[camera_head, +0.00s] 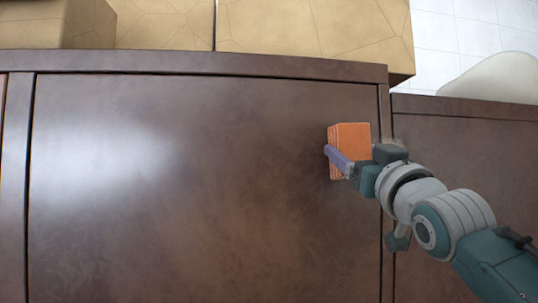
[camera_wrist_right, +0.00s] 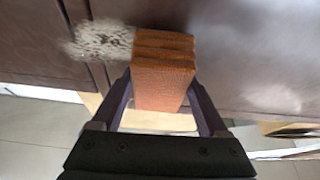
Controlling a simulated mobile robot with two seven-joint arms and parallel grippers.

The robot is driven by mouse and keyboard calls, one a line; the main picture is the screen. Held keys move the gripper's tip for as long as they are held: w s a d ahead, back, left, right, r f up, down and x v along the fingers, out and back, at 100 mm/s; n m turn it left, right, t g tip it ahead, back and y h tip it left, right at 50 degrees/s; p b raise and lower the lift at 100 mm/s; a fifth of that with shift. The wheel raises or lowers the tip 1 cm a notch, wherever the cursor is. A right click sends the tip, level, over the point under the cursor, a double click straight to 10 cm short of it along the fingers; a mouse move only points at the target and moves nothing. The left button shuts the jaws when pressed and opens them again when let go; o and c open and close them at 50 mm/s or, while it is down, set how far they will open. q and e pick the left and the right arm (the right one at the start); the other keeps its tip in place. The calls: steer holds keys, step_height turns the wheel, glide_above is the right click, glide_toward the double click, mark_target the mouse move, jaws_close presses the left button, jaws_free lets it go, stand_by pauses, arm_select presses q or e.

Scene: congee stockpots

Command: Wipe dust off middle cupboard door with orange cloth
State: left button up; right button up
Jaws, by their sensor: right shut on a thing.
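The orange cloth (camera_head: 350,146) is a thick folded block in my right gripper (camera_head: 340,165), at the right part of the middle cupboard door (camera_head: 200,190), a large dark brown panel. The cloth also shows in the right wrist view (camera_wrist_right: 163,80), where my right gripper's two fingers (camera_wrist_right: 160,100) are shut on its sides. Its far end is at or very near the brown surface; contact is not clear. A pale, speckled dust patch (camera_wrist_right: 105,40) lies just left of the cloth, by a panel seam. A fainter pale patch (camera_wrist_right: 272,98) is at right. My left gripper is out of view.
A dark ledge (camera_head: 200,61) runs above the door, with tan blocks (camera_head: 310,25) above it. Another brown panel (camera_head: 460,150) is at right, below a pale rounded object (camera_head: 495,78). The door's left and middle are clear of objects.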

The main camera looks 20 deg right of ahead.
steer(key=shift+w+d+b, duration=0.2)
steer(key=shift+w+b, duration=0.25)
steer(key=shift+w, duration=0.35)
